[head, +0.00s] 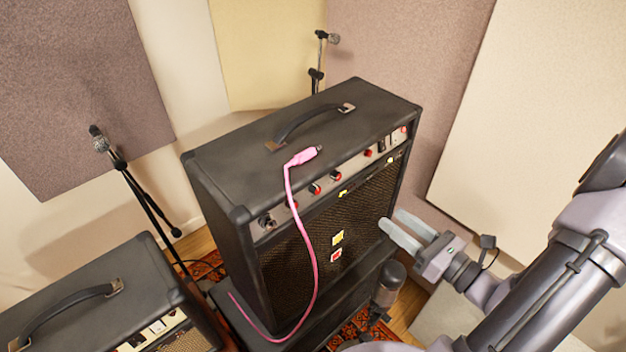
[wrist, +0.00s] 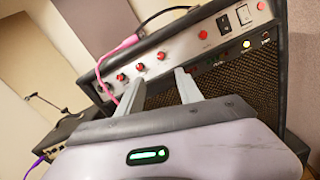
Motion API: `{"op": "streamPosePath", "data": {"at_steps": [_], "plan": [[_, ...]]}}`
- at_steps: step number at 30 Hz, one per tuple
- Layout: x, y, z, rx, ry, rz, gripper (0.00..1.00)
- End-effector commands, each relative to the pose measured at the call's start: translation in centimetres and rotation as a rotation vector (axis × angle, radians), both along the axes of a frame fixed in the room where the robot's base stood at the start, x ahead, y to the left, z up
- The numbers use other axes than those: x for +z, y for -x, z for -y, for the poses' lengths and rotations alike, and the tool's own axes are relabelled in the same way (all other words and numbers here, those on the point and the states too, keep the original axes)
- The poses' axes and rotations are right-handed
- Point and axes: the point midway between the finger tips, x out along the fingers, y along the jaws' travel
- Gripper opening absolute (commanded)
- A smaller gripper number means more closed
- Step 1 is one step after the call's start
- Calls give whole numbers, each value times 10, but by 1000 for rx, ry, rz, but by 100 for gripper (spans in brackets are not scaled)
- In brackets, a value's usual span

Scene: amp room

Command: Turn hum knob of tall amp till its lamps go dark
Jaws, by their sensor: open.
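The tall amp (head: 225,190) is a black cabinet with a brown grille and a silver control panel (wrist: 180,48) along its upper front. Several red-capped knobs sit on the panel, including one knob (head: 315,189) near its middle, also in the wrist view (wrist: 139,66). The labels are too small to read, so I cannot tell which is the hum knob. A yellow-white lamp (wrist: 246,43) glows below the panel's right part; it also shows in the head view (head: 390,160). My gripper (head: 389,217) is open and empty, in front of the grille, below the panel (wrist: 157,77).
A pink cable (head: 312,250) lies over the tall amp's top and hangs down its front. A smaller amp (head: 90,300) stands at lower left. Microphone stands are at left (head: 140,195) and behind (head: 317,75). A dark cylinder (head: 390,285) stands low beside the amp.

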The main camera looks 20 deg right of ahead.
Motion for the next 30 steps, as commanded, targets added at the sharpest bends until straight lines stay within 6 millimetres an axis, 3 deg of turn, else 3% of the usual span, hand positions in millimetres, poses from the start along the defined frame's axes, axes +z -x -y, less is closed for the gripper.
{"op": "streamPosePath", "data": {"at_steps": [12,15,21,30], "plan": [[0,-113,-42,10,2,1,43],[0,-133,-48,8,1,0,43],[0,-154,-54,5,0,0,43],[0,-157,-55,4,0,0,41]]}}
